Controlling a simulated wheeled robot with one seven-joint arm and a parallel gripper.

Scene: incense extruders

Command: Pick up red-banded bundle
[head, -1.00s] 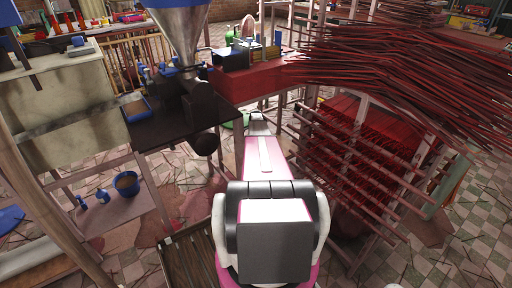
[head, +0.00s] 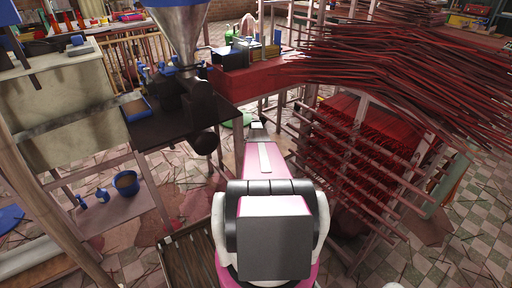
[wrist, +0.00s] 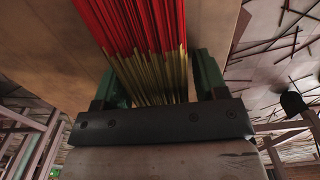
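In the wrist view a bundle of thin sticks (wrist: 140,40), red in the upper part with bare yellowish ends, runs down towards my gripper (wrist: 160,75). Its two green fingers stand wide apart. The bundle's lower end lies between them, nearer the left finger, with a narrow gap visible on the right. I see no separate band, and contact with the left finger is unclear. The fingertips are not visible in the head view, where my own arm reaches forward.
A pale brown surface (wrist: 50,40) lies behind the bundle. In the head view a rack of red sticks (head: 355,150) and a large pile of dark red sticks (head: 410,65) stand right. A metal hopper (head: 180,30) and bench (head: 175,125) stand left, with a blue pot (head: 126,184) below.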

